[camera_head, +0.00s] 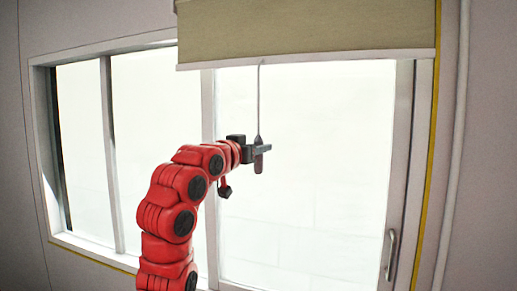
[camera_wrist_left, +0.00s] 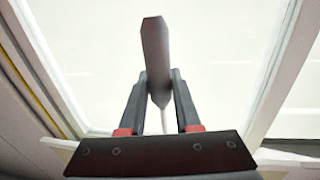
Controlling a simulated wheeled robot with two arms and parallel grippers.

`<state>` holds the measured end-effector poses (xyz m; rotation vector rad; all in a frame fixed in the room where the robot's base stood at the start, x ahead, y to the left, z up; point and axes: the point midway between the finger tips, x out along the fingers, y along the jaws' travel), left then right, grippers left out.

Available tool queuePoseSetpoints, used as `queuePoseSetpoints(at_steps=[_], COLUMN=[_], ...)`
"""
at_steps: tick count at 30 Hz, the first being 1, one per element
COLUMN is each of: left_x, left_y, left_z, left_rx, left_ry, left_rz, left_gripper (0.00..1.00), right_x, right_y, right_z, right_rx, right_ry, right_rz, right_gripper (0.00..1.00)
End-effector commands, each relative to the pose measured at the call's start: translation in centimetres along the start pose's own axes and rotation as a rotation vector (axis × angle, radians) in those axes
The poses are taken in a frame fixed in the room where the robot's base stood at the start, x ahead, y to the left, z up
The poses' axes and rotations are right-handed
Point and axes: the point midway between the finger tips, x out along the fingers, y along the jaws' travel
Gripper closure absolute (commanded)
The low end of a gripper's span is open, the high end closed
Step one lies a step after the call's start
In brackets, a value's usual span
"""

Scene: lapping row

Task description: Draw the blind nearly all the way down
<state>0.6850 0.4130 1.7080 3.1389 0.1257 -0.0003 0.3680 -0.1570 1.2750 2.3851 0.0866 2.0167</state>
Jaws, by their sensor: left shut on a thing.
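The beige blind (camera_head: 305,28) hangs over the top of the window, with a pale bottom bar (camera_head: 310,58) along its lower edge. A thin cord (camera_head: 260,95) runs down from the bar to a dark pull (camera_head: 259,160). My left gripper (camera_head: 260,148) is shut on the pull, in front of the glass and well below the bar. My right gripper is not in view.
The window frame (camera_head: 207,105) and several bright panes lie behind my left arm. A metal handle (camera_head: 391,252) is on the frame at lower right. A pale vertical pipe (camera_head: 455,150) runs along the right wall. The space below the pull looks clear.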

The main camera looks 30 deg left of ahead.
Motion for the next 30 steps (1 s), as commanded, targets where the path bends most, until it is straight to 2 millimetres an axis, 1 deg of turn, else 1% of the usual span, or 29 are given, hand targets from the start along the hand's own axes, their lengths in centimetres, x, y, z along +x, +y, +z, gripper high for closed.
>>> queuePoseSetpoints(at_steps=[25, 28, 30], left_x=[0.0, 0.0, 0.0], left_y=[0.0, 0.0, 0.0], left_z=[0.0, 0.4, 1.0], left_rx=[0.0, 0.0, 0.0], left_ry=[0.0, 0.0, 0.001], left_rz=[0.0, 0.0, 0.0], left_gripper=[1.0, 1.0, 1.0], right_x=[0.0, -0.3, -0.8], right_y=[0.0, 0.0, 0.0], right_z=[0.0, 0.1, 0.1], right_rx=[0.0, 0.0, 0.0], right_ry=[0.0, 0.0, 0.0], right_rz=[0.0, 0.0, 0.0], right_gripper=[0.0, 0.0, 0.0])
